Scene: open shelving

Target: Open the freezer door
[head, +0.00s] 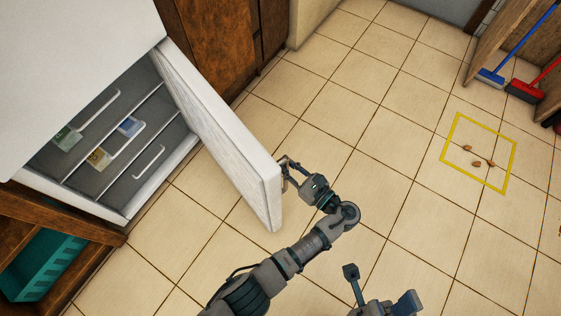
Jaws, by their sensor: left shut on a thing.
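The white freezer door (218,125) stands swung wide open, out over the floor. Behind it the freezer interior (105,120) shows grey shelves with a few small packages on them. My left gripper (287,170) is at the outer side of the door, near its free edge, shut on the door handle. The handle is small here and partly hidden by the gripper. My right gripper (380,285) is at the bottom edge, its fingers spread apart and empty, away from the door.
A wooden shelf with a teal basket (45,262) is at lower left. Brown cabinets (215,35) stand behind the door. A yellow floor square (448,150) surrounds a few small brown pieces (477,163). Blue (490,77) and red (526,91) brooms are at upper right. The central tiled floor is clear.

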